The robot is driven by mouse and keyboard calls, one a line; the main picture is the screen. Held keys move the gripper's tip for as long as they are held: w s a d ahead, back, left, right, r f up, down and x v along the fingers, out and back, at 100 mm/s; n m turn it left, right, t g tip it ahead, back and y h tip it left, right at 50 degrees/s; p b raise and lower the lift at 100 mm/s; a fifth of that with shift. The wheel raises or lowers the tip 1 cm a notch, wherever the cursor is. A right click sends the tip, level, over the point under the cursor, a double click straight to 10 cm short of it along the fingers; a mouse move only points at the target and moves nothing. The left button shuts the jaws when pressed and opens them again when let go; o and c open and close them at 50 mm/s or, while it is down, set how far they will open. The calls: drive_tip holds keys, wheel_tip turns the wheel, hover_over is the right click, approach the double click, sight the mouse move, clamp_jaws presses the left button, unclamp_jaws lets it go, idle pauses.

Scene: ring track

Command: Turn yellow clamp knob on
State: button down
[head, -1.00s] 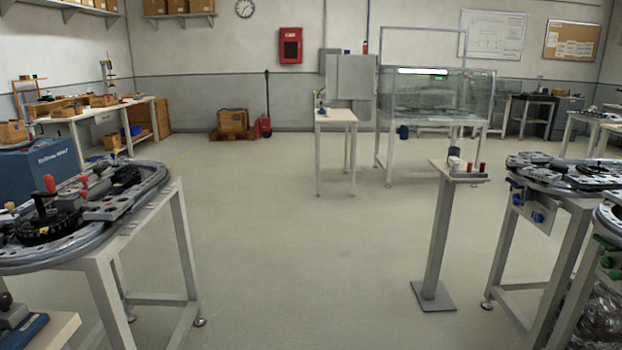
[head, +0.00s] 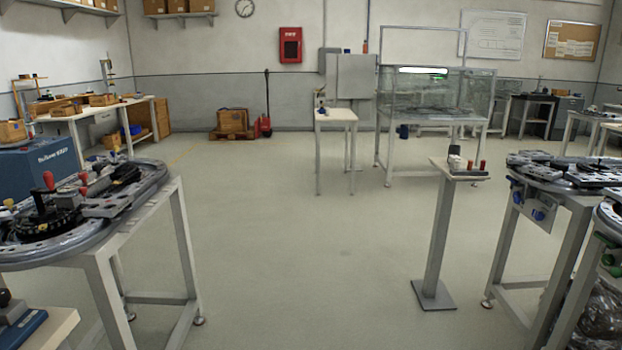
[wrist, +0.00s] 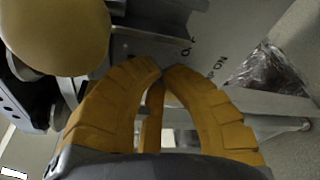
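A large round yellow knob (wrist: 58,32) fills the upper left of the wrist view, cut off by the frame edge. My gripper (wrist: 162,72) has ribbed yellow fingers whose tips come together, with nothing visible between them. It is to the right of and below the knob in the picture, and I cannot see it touching the knob. A grey plate (wrist: 208,42) with dark lettering lies beyond the fingertips. My gripper and the yellow knob are not seen in the head view.
Track tables stand at left (head: 95,225) and right (head: 560,170), the right one with blue knobs (head: 538,215). Green knobs (head: 607,260) show at the right edge. A pedestal (head: 437,235) stands right of centre. The middle floor is clear. Crumpled plastic (wrist: 270,68) lies beyond my gripper.

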drive_tip(key=shift+w+a+f+b, duration=0.1)
drive_tip(key=shift+w+f+b, duration=0.05)
drive_tip(key=shift+f+b, duration=0.65)
idle(0.9)
drive_tip(key=shift+s+r+b, duration=0.2)
drive_tip(key=shift+r+b, duration=0.2)
drive_tip(key=shift+b, duration=1.2)
drive_tip(key=shift+r, duration=0.3)
drive_tip(key=c, duration=1.9)
unclamp_jaws()
clamp_jaws()
drive_tip(key=shift+b, duration=0.3)
drive_tip(key=shift+b, duration=0.3)
drive_tip(key=w+b+v, duration=0.1)
drive_tip(key=b+v, duration=0.5)
drive_tip(key=b, duration=0.5)
drive_tip(key=shift+a, duration=0.35)
